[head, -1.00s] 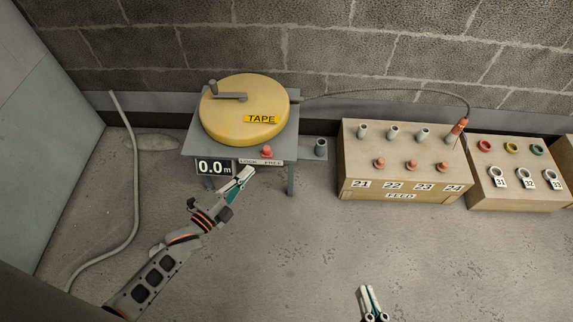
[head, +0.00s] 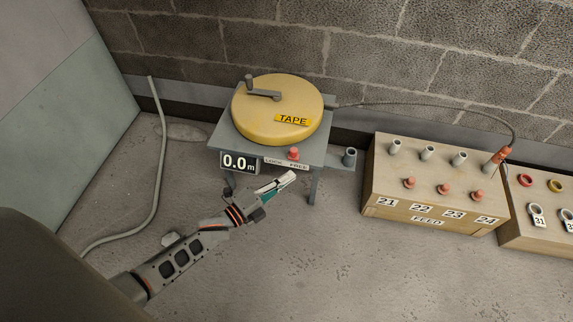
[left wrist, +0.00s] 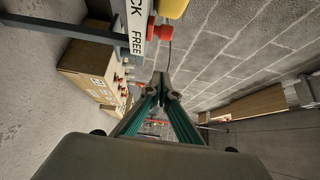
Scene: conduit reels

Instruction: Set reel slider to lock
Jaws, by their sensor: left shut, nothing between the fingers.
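The reel slider has a red knob (head: 293,154) at the front edge of the reel stand. It is on the FREE side of the LOCK FREE label (head: 286,164). The knob also shows in the left wrist view (left wrist: 160,32), beside the word FREE. My right gripper is not in view.
A 0.0 m display (head: 239,162) hangs left of the label. A grey cup (head: 349,157) juts from the stand's right side. A wooden FEED box (head: 390,222) stands further right, with a cable from the reel to its orange plug (head: 498,159).

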